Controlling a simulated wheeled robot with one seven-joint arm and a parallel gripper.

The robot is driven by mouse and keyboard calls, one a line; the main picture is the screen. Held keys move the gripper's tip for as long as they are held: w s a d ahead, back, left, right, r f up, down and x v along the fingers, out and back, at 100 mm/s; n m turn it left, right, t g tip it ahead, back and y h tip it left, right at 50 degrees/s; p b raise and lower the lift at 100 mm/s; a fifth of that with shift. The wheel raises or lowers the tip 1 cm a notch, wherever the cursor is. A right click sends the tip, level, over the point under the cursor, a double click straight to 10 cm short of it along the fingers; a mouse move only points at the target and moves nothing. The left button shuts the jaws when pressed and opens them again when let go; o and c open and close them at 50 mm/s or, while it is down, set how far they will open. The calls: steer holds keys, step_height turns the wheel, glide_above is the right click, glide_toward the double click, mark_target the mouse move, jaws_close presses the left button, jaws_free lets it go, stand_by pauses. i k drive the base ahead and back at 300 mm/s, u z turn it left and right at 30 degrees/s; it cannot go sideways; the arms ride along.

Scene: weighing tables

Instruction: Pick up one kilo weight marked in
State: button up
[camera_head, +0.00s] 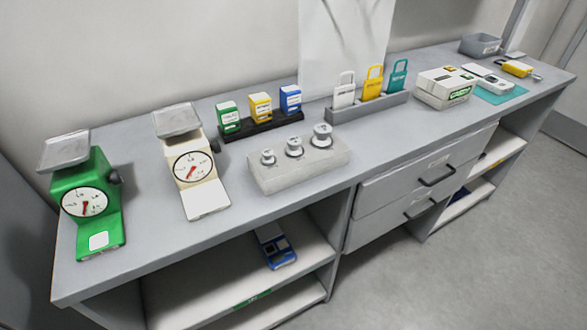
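Three grey metal weights stand in a row on a pale grey block on the table, rising in size from left to right. The small weight (268,157) is at the left, the middle weight (294,148) is in the centre, and the largest weight (322,135) is at the right. Their markings are too small to read, so I cannot tell which is one kilo. The block (300,174) sits near the table's front edge. My gripper is not in view.
A green scale (92,205) and a cream scale (195,168) stand left of the block. Behind it are a black rack (262,128) with three coloured items and a grey holder (368,107) with three tags. Drawers (425,180) and shelves lie below. The tabletop (240,190) between cream scale and block is clear.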

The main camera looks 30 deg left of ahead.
mark_target(322, 141)
steer(key=k, duration=1.35)
steer(key=u, duration=0.9)
steer(key=i, duration=1.5)
steer(key=z, duration=0.05)
